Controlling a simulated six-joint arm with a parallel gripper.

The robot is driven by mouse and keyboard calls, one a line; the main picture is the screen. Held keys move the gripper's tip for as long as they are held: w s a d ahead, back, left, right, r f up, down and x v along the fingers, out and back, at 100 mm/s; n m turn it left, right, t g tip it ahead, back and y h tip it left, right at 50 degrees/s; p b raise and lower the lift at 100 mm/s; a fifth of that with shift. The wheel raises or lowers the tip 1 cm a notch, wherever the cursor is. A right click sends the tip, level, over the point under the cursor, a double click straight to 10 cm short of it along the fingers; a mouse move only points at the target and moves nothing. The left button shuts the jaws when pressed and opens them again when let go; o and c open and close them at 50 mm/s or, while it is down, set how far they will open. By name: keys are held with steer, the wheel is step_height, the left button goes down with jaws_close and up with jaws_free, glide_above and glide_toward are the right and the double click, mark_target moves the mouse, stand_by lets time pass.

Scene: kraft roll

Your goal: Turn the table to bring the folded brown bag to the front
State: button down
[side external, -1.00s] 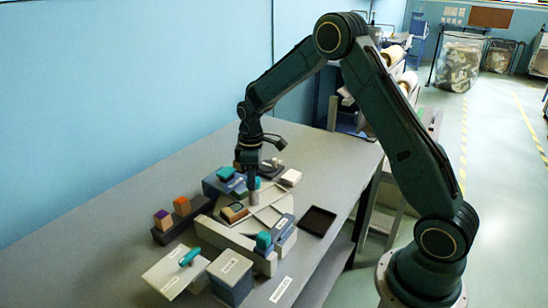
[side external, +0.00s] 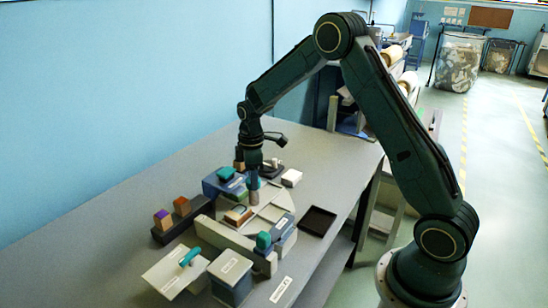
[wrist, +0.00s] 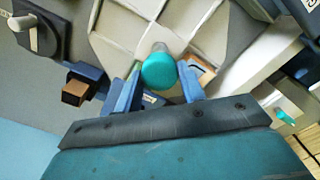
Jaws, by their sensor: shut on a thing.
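The round pale turntable (side external: 270,212) has raised dividers and sits on the bench. A teal knob (wrist: 159,72) stands up from it. My gripper (side external: 254,188) points down over the turntable with its blue fingers on both sides of the knob, shut on it; the wrist view also shows the gripper (wrist: 158,82). A folded brown item (side external: 238,214), which looks like the bag, lies in a compartment on the near-left side of the turntable. It shows partly behind a finger in the wrist view (wrist: 201,69).
A grey wall-like block (side external: 228,240) borders the turntable's near side. Blue boxes with teal tops (side external: 224,178) stand behind left. Orange and purple blocks (side external: 163,219) stand left.

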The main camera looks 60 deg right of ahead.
steer(key=shift+r, duration=0.1)
steer(key=c, duration=0.9)
jaws_free()
steer(key=shift+o, duration=0.2)
steer(key=shift+r, duration=0.1)
step_height(320, 180, up, 14)
steer(key=shift+f, duration=0.25)
